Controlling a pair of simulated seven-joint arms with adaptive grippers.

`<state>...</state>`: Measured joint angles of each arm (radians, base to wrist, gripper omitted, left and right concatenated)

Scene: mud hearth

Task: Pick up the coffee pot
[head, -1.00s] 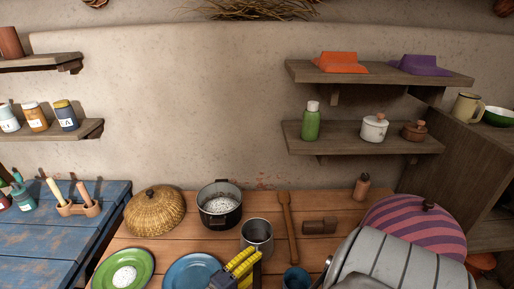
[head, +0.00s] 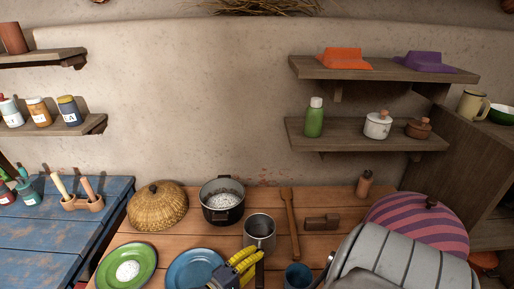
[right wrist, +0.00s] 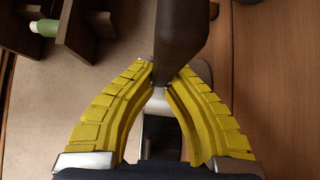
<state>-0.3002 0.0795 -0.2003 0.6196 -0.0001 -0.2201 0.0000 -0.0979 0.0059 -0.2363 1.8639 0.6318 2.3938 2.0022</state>
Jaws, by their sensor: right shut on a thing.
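The coffee pot (head: 259,231) is a grey metal cylinder, open at the top, standing upright on the wooden table near the middle of the head view. Its dark handle points toward me. My right gripper (head: 248,261), with yellow padded fingers, is at this handle, on the near side of the pot. In the right wrist view the yellow fingertips (right wrist: 164,78) are closed on the dark handle (right wrist: 182,40). Part of the pot's grey body shows beyond and below the fingers. I cannot tell any gap under the pot. My left gripper is not in view.
A black cooking pot (head: 222,212) and a woven lid (head: 158,207) stand left of the coffee pot. A blue plate (head: 193,270) and a blue cup (head: 298,275) are close to my gripper. A wooden spoon (head: 290,215) and a striped dome (head: 425,222) are to the right.

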